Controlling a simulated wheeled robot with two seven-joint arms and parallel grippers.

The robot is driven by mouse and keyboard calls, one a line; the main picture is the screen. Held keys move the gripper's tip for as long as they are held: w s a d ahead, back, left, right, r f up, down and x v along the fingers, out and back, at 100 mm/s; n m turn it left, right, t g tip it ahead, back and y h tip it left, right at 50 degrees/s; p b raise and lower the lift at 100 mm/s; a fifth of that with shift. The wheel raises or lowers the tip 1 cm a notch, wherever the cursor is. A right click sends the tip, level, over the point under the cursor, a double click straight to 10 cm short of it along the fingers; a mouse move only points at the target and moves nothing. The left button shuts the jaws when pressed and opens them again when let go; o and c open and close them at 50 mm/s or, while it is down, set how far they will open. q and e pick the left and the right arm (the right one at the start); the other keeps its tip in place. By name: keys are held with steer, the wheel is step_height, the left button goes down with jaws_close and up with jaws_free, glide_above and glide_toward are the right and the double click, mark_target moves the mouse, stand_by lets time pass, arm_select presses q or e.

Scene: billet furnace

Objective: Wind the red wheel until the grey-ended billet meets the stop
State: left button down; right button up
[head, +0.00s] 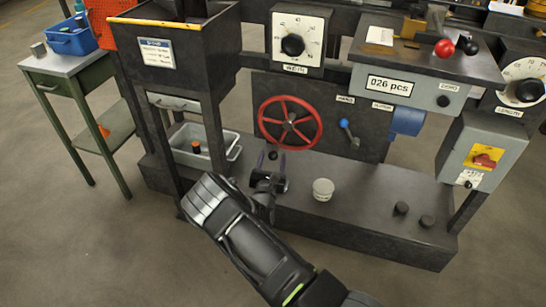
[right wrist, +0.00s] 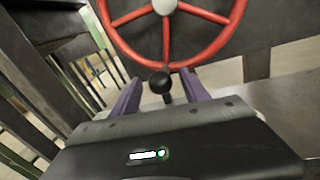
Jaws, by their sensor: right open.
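The red wheel (head: 290,122) with its spokes stands upright on the dark front panel of the machine. Its lower part also fills the top of the right wrist view (right wrist: 167,50). A black ball knob (right wrist: 160,82) sits at the bottom of its rim. My right gripper (head: 271,164) is open below the wheel. In the right wrist view, its two purple fingers (right wrist: 162,88) point at the wheel, one on each side of the knob; I cannot tell whether they touch it. My left gripper is out of view. I cannot make out the grey-ended billet or the stop.
A white cup (head: 323,189) and two dark short cylinders (head: 400,208) stand on the base ledge. A grey bin (head: 232,154) is to the left under the hopper (head: 205,50). A blue-knobbed lever (head: 345,124) is right of the wheel. A green side table (head: 70,65) stands left.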

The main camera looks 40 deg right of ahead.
steer(key=shift+x, duration=0.8)
jaws_close()
stand_by(0.9)
